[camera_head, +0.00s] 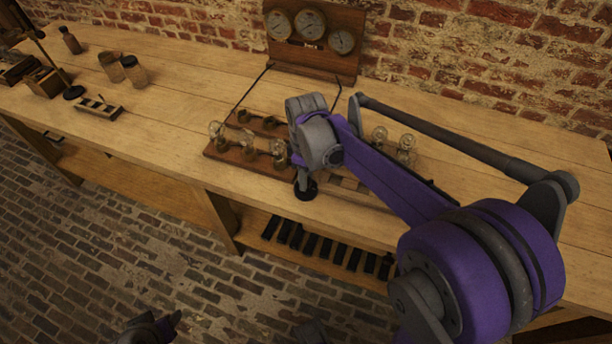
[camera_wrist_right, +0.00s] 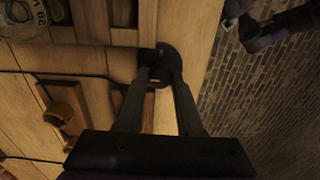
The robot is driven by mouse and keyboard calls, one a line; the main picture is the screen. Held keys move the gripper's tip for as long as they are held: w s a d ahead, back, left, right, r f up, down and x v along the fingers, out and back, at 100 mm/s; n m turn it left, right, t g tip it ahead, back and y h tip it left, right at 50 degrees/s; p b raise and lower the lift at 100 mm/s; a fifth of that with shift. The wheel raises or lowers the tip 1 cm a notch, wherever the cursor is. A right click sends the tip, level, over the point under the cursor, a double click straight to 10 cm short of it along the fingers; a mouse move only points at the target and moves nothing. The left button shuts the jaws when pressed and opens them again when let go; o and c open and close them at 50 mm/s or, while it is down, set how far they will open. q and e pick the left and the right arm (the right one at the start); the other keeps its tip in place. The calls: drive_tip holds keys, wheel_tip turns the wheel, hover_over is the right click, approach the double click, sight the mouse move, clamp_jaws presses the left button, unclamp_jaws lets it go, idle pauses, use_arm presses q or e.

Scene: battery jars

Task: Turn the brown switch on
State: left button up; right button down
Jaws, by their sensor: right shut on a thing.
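My right gripper (camera_head: 305,190) reaches down at the front edge of the bench. In the right wrist view its two fingers (camera_wrist_right: 160,78) come together on a dark round-based piece (camera_wrist_right: 170,55). This piece also shows as a black disc (camera_head: 306,194) in the head view. I cannot tell whether it is the brown switch, as the fingers cover much of it. A brown rounded fitting on a wooden block (camera_wrist_right: 62,115) stands beside the gripper, apart from it. My left gripper (camera_head: 150,330) is at the bottom edge of the head view, away from the bench, its jaws unclear.
Wooden boards with glass bulbs (camera_head: 279,152) lie on the bench (camera_head: 165,140) left of my right arm. More bulbs (camera_head: 405,145) stand right of it. A gauge panel (camera_head: 310,62) is at the back. Jars (camera_head: 134,72) stand far left. Wires cross the bench.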

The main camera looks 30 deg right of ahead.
drive_tip(key=shift+m, duration=0.4)
drive_tip(key=m, duration=0.3)
drive_tip(key=shift+m, duration=0.4)
drive_tip(key=m, duration=0.4)
drive_tip(key=shift+m+p, duration=0.3)
drive_tip(key=m, duration=0.8)
drive_tip(key=shift+m, duration=0.5)
drive_tip(key=c, duration=0.5)
unclamp_jaws()
drive_tip(key=shift+c, duration=0.2)
